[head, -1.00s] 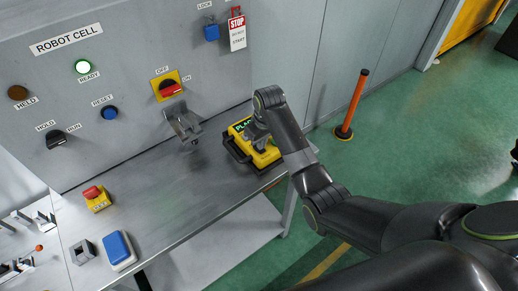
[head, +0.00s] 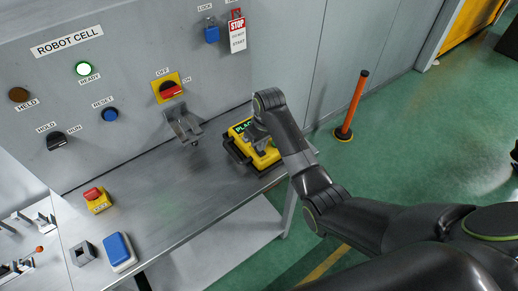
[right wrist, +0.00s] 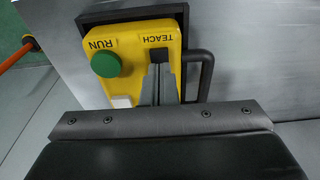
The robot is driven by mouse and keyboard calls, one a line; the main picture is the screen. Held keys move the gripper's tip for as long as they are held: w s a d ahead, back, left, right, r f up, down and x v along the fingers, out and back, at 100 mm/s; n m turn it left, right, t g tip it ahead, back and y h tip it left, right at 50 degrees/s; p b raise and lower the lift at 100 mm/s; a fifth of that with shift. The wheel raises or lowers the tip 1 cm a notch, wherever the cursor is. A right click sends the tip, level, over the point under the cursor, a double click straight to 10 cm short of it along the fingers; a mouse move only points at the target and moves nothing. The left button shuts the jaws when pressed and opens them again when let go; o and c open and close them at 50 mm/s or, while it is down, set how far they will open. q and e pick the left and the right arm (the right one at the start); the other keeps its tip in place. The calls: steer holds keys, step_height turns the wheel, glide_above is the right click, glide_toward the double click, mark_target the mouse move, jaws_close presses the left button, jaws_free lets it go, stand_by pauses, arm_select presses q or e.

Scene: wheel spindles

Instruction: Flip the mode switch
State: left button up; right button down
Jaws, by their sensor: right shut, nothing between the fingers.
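The yellow teach pendant (head: 264,157) lies on the metal bench, with a dark screen showing green letters. In the right wrist view its yellow face (right wrist: 135,40) has the labels TEACH and RUN. A round green button (right wrist: 106,63) sits by RUN and a small dark square (right wrist: 159,54) by TEACH. My right gripper (head: 261,143) is over the pendant. In the right wrist view its fingers (right wrist: 158,72) are shut and empty, with the tips at or just over the dark square; contact cannot be told. My left gripper is not in view.
The wall panel carries a HOLD/RUN knob (head: 57,141), a blue reset button (head: 110,115), a lit ready lamp (head: 83,69) and an OFF/ON switch (head: 171,89). A grey bracket (head: 184,126) juts out below. A red stop button (head: 95,198) stands on the bench.

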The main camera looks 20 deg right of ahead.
mark_target(262, 153)
steer(key=shift+r+p, duration=0.35)
steer(key=shift+r, duration=2.7)
